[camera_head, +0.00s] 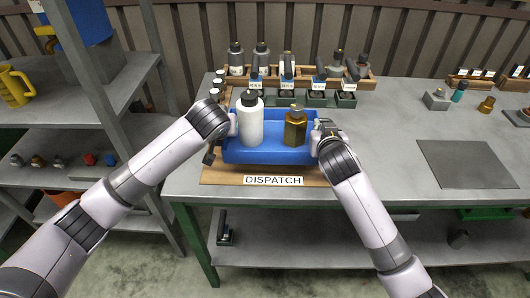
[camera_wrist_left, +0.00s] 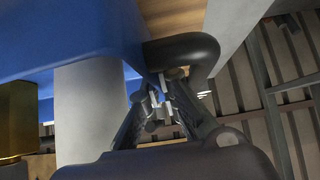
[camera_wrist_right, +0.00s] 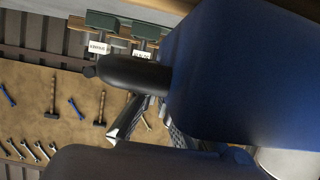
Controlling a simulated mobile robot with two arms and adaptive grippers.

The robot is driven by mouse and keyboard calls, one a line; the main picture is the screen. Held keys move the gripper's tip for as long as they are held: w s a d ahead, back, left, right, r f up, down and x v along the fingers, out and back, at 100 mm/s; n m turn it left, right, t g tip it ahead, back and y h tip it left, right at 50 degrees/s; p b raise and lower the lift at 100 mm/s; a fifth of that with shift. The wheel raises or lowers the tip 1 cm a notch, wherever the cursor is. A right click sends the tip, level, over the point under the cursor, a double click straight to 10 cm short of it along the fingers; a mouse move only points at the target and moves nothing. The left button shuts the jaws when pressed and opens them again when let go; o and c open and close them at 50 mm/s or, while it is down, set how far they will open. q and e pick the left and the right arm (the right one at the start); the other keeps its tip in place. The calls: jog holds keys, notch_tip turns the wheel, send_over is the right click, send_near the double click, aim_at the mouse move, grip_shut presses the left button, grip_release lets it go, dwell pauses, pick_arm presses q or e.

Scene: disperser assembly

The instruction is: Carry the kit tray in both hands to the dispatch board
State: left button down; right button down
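The blue kit tray (camera_head: 268,156) is over the wooden dispatch board (camera_head: 222,178), whose DISPATCH label shows at its front edge. I cannot tell whether the tray touches the board. A white bottle (camera_head: 250,122) and a brown-gold bottle (camera_head: 295,129) stand upright in the tray. My left gripper (camera_wrist_left: 165,85) is at the tray's dark left handle (camera_wrist_left: 185,48), its fingers close together inside the loop. My right gripper (camera_wrist_right: 156,105) is at the dark right handle (camera_wrist_right: 135,72), its fingertips partly hidden by it. Both look shut on the handles.
Several bottles stand in a wooden rack (camera_head: 367,80) behind the tray, with small labelled green bins (camera_head: 316,98) before it. A dark mat (camera_head: 465,163) lies on the bench at right. The bench between (camera_head: 385,135) is clear. A grey shelf unit (camera_head: 125,112) stands close at left.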

pick_arm(q)
jog(key=shift+w+d+r, duration=0.1)
jog(key=shift+d+r, duration=0.2)
jog(key=shift+d, duration=0.05)
pick_arm(e)
jog(key=shift+d+r, duration=0.25)
jog(key=shift+d, duration=0.1)
pick_arm(q)
jog(key=shift+a+f, duration=0.1)
pick_arm(e)
jog(key=shift+a, duration=0.1)
